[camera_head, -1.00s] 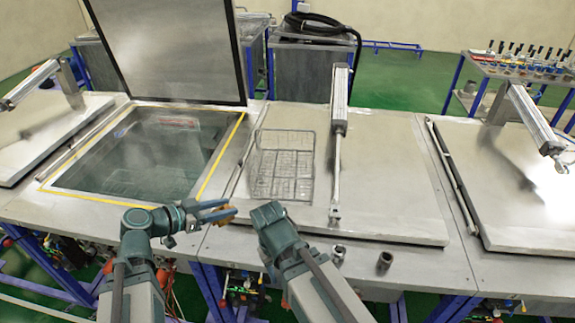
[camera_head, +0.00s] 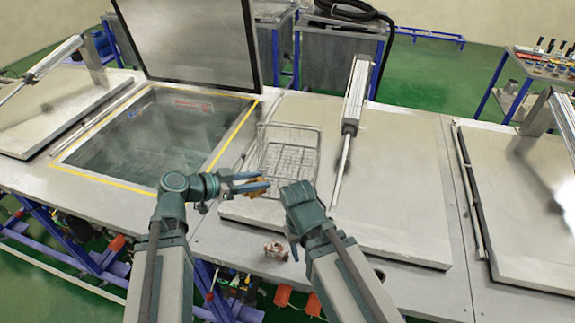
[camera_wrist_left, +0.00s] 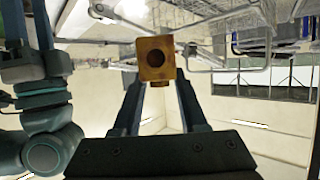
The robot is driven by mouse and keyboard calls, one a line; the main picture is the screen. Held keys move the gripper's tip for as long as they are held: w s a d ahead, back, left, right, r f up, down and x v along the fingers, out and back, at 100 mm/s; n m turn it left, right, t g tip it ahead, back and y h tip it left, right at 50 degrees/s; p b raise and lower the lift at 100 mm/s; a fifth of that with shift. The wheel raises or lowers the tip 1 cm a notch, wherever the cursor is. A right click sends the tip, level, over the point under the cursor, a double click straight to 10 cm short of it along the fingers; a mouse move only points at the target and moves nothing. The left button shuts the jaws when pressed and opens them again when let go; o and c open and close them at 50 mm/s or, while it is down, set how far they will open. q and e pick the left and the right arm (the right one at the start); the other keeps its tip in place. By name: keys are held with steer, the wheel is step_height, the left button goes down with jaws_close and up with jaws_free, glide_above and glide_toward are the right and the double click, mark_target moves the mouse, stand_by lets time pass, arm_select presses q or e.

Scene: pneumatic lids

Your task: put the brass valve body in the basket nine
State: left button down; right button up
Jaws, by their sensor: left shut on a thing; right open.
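The brass valve body (camera_wrist_left: 156,58) is held between the two fingers of my left gripper (camera_wrist_left: 157,85) in the left wrist view, with a round hole facing the camera. In the head view my left gripper (camera_head: 250,184) is shut on it, and the brass valve body (camera_head: 257,187) shows partly behind the fingers, just in front of the basket. The wire basket (camera_head: 287,150) stands on the closed lid beside the open tank; I cannot read a number on it. My right gripper (camera_head: 292,190) is close to the right of the valve body; its fingers are mostly hidden.
An open tank (camera_head: 150,130) with a yellow-edged rim lies at the left, its dark lid (camera_head: 190,45) raised. A pneumatic cylinder (camera_head: 355,95) stands on the lid (camera_head: 400,190) right of the basket. A small metal part (camera_head: 275,250) lies on the front ledge.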

mark_target(305, 268)
steer(key=shift+f+b, duration=0.6)
steer(key=shift+f, duration=0.1)
step_height(305, 268, down, 3)
steer(key=b, duration=0.3)
steer(key=shift+f, duration=0.2)
arm_select(q)
steer(key=w+d+f, duration=0.2)
steer(key=w+d, duration=0.1)
steer(key=w, duration=0.3)
steer(key=w+d+f, duration=0.3)
steer(key=w+d, duration=0.1)
steer(key=w, duration=0.3)
steer(key=shift+b, duration=0.3)
arm_select(e)
steer(key=shift+w+f, duration=0.1)
arm_select(q)
steer(key=shift+f+b, duration=0.4)
steer(key=shift+b, duration=0.05)
arm_select(e)
steer(key=shift+f, duration=0.45)
arm_select(q)
steer(key=shift+f, duration=0.2)
arm_select(e)
steer(key=shift+f, duration=0.2)
arm_select(q)
steer(key=shift+c, duration=2.2)
jaws_free()
